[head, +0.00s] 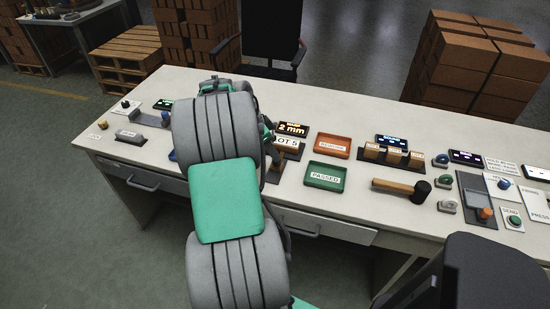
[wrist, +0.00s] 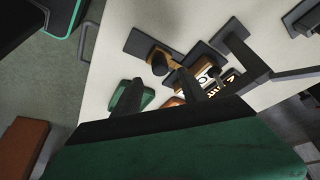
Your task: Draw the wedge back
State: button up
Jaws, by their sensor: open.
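I cannot make out the wedge for certain. In the wrist view an orange-brown piece (wrist: 160,54) with a dark round end lies on a dark plate (wrist: 145,41), and it may be the wedge. My gripper (wrist: 162,90) is open, its dark fingers apart above the bench, with the brown piece beyond them. I see nothing held. Whether a finger touches anything is unclear. In the head view my arm hides the gripper and this part of the bench. The lit 2 mm display (head: 292,129) and LOT 5 sign (head: 286,143) show just right of my arm.
The white bench (head: 345,122) carries an orange tray (head: 333,137), a green PASSED tray (head: 325,187), a mallet (head: 415,191), wooden blocks (head: 393,155) and buttons at the right. A grey bracket (head: 150,118) stands left. A chair (head: 272,32) and brick stacks are behind.

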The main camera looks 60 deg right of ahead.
jog(key=x, duration=0.5)
jog(key=shift+c, duration=0.2)
grip_shut()
dwell(1.1)
